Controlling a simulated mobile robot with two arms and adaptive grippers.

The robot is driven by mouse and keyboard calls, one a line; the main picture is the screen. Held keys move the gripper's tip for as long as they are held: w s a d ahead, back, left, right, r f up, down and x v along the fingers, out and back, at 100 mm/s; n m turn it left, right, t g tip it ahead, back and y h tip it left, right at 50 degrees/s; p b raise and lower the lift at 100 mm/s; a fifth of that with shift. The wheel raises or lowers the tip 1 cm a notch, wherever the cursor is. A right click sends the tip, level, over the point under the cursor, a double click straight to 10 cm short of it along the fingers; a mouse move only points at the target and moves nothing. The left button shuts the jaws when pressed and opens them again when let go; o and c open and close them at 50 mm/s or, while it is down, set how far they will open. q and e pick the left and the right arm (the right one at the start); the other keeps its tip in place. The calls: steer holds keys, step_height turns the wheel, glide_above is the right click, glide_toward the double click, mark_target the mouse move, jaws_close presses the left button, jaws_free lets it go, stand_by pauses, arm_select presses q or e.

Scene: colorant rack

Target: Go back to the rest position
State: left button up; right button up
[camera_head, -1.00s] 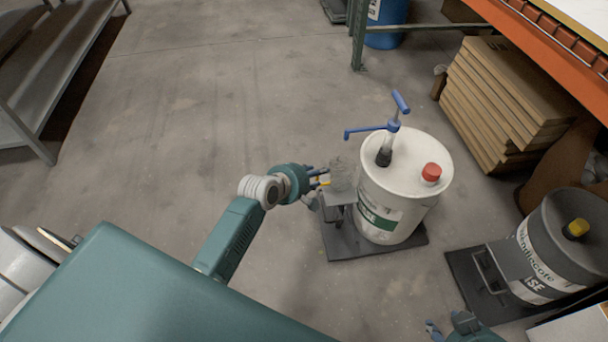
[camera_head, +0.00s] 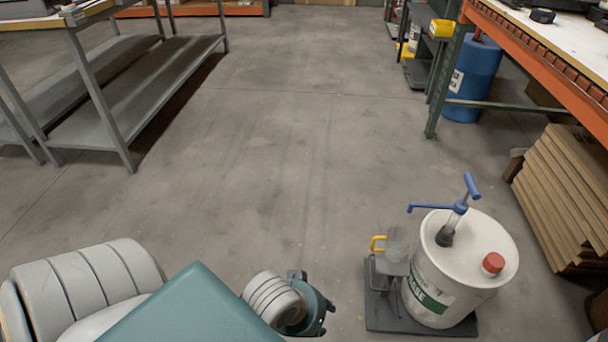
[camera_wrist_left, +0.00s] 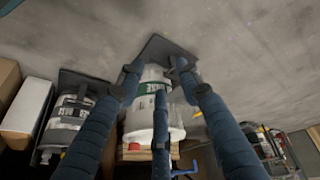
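My left gripper (camera_head: 322,312) is low in the head view, on the floor side left of the white bucket (camera_head: 432,285), apart from it. In the left wrist view my left gripper's fingers (camera_wrist_left: 160,75) are spread with nothing between them. The bucket carries a blue hand pump (camera_head: 460,208) and a red cap (camera_head: 493,263). My right gripper is not in view.
A dark base plate (camera_head: 385,320) lies under the bucket. Stacked boards (camera_head: 560,200) and an orange-edged table (camera_head: 540,50) stand at right, a blue drum (camera_head: 475,85) behind. A grey shelf table (camera_head: 130,85) is at left. The floor between is clear.

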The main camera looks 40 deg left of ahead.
arm_select(q)
steer(key=s+m, duration=0.1)
steer(key=s, duration=0.1)
steer(key=s+r+m, duration=0.1)
steer(key=s+m+g, duration=0.1)
steer(key=s, duration=0.1)
steer(key=shift+s+a+r+m+y, duration=0.25)
steer(key=shift+s+r+m+y, duration=0.1)
steer(key=shift+m+y, duration=0.05)
